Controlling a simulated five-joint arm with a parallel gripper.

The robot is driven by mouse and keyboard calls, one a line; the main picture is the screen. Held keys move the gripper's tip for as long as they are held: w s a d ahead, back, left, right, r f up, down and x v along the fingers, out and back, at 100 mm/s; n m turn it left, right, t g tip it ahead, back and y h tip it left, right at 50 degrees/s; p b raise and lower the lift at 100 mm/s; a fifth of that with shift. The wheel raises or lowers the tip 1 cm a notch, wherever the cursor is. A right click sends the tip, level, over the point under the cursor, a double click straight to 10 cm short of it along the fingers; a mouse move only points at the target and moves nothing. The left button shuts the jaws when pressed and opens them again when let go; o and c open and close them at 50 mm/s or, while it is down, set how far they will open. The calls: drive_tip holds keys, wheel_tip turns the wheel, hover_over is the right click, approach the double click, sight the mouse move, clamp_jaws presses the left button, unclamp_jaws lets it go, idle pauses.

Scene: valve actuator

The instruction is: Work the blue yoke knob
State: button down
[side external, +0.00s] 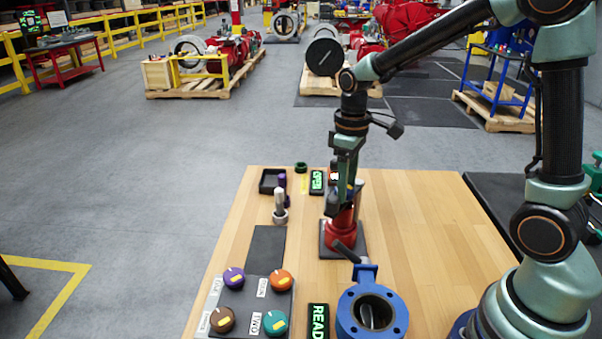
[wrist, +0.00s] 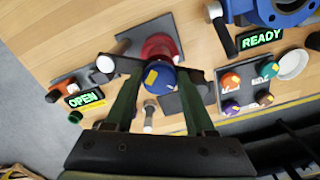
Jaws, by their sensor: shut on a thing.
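The blue yoke knob (wrist: 163,80), with a yellow mark on its top, sits on the red yoke body (wrist: 160,47) in the wrist view. My gripper (wrist: 160,76) points down over it, with one green finger on each side, shut on the knob. In the side external view my gripper (side external: 346,187) is directly above the red yoke body (side external: 343,232), which stands on a dark square plate (side external: 329,249). The knob is mostly hidden by the fingers there.
A blue valve (side external: 373,282) with a dark lever stands in front, beside a lit READY sign (side external: 318,322). A panel (side external: 254,294) with several coloured knobs lies left. A lit OPEN sign (side external: 317,182) and black tray (side external: 270,181) are behind. The table's right side is clear.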

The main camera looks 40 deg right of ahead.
drive_tip(key=shift+a+r+m, duration=0.1)
drive_tip(key=shift+m, duration=1.1)
drive_tip(key=shift+c, duration=1.2)
unclamp_jaws()
